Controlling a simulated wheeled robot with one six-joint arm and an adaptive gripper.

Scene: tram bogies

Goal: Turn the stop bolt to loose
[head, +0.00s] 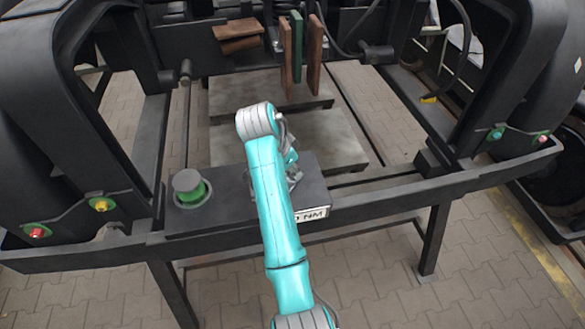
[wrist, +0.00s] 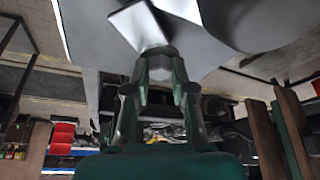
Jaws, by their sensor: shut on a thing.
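In the wrist view my gripper (wrist: 158,84) points up the picture, with its two dark fingers closed around a small grey faceted piece. This piece looks like the head of the stop bolt (wrist: 156,62). A pale flat plate (wrist: 138,26) lies just beyond it, in front of large grey surfaces. In the head view my teal arm reaches over the dark bench plate (head: 240,208) and covers most of my gripper (head: 292,172). The bolt is hidden behind the arm there, and its turn angle cannot be told.
A grey knob with a green collar (head: 189,187) stands on the plate's left end. A white label ending in "NM" (head: 312,213) is on its front edge. Upright brown and green boards (head: 298,55) stand behind. Dark bogie frames (head: 60,110) flank both sides.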

